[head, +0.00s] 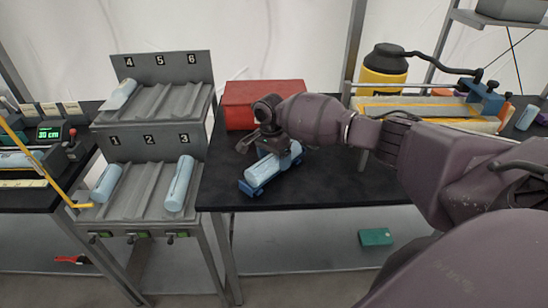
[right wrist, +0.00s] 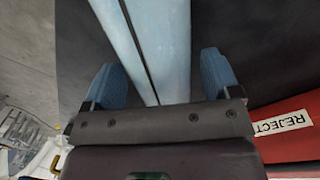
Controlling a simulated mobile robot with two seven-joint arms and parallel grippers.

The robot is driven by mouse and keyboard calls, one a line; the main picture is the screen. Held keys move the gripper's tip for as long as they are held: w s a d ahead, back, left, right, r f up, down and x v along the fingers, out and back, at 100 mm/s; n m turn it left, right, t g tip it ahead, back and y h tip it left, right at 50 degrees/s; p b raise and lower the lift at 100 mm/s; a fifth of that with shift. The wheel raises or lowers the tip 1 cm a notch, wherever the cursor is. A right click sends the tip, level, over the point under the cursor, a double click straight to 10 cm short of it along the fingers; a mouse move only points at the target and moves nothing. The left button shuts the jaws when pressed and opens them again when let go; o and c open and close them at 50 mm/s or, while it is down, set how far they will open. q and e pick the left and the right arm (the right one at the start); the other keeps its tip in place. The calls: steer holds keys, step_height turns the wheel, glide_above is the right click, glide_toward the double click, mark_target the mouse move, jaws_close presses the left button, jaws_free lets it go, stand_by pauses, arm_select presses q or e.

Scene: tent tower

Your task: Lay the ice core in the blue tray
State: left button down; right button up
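A pale blue ice core (head: 262,170) lies lengthwise in the small blue tray (head: 254,190) on the black table, with the tray's near end showing below it. My right gripper (head: 279,150) is over the far part of the core. In the right wrist view the core (right wrist: 165,45) runs between the two blue fingertips (right wrist: 160,80). The fingers are spread wide, with a narrow gap visible on the right side. The gripper hides the core's far end and part of the tray. My left gripper is not in view.
A red box (head: 262,96) stands behind the tray; its REJECT label shows in the right wrist view (right wrist: 283,122). A grey numbered rack (head: 140,203) at left holds cores in slots 1, 3 and 4. A yellow-black flask (head: 385,72) stands behind my right arm.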

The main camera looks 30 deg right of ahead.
steer(key=shift+o, duration=0.6)
steer(key=shift+f, duration=0.1)
steer(key=r, duration=0.7)
steer(key=w+r, duration=0.1)
steer(key=r, duration=0.3)
steer(key=shift+a, duration=0.1)
